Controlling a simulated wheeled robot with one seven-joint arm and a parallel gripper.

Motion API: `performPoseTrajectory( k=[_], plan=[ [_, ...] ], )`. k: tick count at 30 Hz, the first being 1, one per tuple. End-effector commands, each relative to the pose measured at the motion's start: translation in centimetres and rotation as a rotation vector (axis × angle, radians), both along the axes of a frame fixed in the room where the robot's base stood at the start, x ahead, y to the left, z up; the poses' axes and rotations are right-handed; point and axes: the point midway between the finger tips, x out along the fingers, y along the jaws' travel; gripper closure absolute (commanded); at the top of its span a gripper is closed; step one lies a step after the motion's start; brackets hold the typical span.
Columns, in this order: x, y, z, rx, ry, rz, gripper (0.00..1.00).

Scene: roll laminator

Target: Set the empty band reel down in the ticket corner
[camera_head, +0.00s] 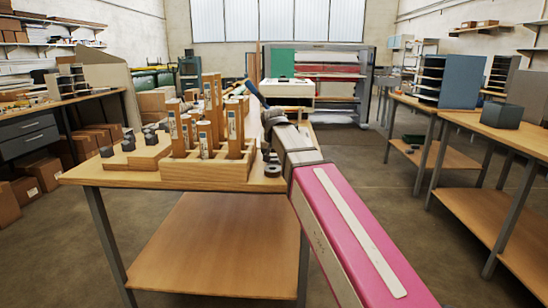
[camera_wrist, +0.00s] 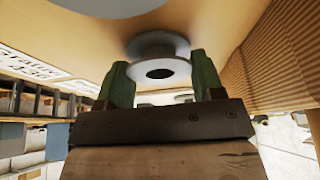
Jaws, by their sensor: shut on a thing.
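In the wrist view, my gripper (camera_wrist: 162,76) has its two green fingers on either side of a pale grey band reel (camera_wrist: 160,49). The reel has a round flange with a dark centre hole, and no band shows on it. The gripper is shut on it. In the head view, my arm reaches over the right side of the wooden table (camera_head: 115,178); the held reel cannot be made out there. I cannot tell which spot is the ticket corner.
A wooden rack (camera_head: 205,172) of upright cardboard tubes stands on the table. Small dark rings (camera_head: 273,171) lie at its front right corner. In the wrist view, a corrugated cardboard surface (camera_wrist: 275,60) is close on the right and printed labels (camera_wrist: 30,66) are on the left.

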Motion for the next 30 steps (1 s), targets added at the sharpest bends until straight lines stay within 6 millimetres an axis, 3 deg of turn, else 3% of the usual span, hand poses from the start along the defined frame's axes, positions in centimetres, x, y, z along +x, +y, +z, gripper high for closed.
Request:
performPoseTrajectory(
  k=[8,9,11,12,23,30],
  plan=[
    [0.0,0.0,-0.2,0.0,0.0,0.0,0.63],
    [0.0,0.0,-0.3,0.0,0.0,0.0,0.35],
    [0.0,0.0,-0.2,0.0,0.0,0.0,0.16],
    [0.0,0.0,-0.2,0.0,0.0,0.0,0.13],
    [0.0,0.0,0.3,0.0,-0.001,0.0,0.13],
    [-1.2,0.0,3.1,0.001,-0.002,0.0,0.13]
  ],
)
